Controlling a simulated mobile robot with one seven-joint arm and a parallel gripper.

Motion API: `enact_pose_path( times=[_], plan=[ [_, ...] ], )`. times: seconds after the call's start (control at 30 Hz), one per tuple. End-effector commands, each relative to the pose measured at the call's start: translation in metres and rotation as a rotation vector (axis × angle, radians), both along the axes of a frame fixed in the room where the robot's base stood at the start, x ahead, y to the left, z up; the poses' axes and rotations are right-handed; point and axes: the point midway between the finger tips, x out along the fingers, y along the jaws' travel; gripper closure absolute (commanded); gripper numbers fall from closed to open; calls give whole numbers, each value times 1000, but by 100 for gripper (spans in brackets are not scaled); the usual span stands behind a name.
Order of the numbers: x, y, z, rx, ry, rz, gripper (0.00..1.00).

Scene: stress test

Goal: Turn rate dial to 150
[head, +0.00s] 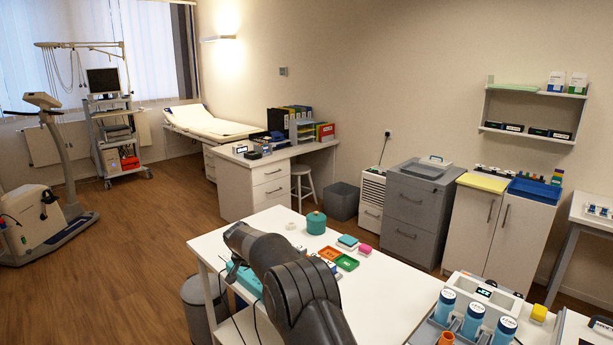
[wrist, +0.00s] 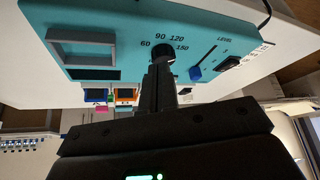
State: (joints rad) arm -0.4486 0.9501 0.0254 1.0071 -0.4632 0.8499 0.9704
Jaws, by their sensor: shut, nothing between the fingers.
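The teal device (wrist: 120,30) fills the upper part of the wrist view. Its black rate dial (wrist: 163,52) sits near the middle of the panel, with 60, 90, 120 and 150 printed around it. My gripper (wrist: 160,72) is shut, with its fingertips right at the dial and nothing between them. I cannot tell whether they touch the dial, nor which number it points to. In the head view the teal device (head: 246,280) is on the white table, partly covered by my arm, and the gripper is hidden.
A blue slider (wrist: 196,73) marked LEVEL and a black switch (wrist: 228,62) are right of the dial. A dark-framed panel (wrist: 81,48) is at left.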

Motion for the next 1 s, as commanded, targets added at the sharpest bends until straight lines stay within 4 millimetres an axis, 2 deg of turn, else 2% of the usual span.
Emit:
enact_pose_path(
  times=[0.2,0.33,1.0],
  plan=[
    [0,0,-25,-1,0,0,100],
    [0,0,-33,0,0,0,100],
    [2,-1,-35,0,-1,-1,100]
  ],
)
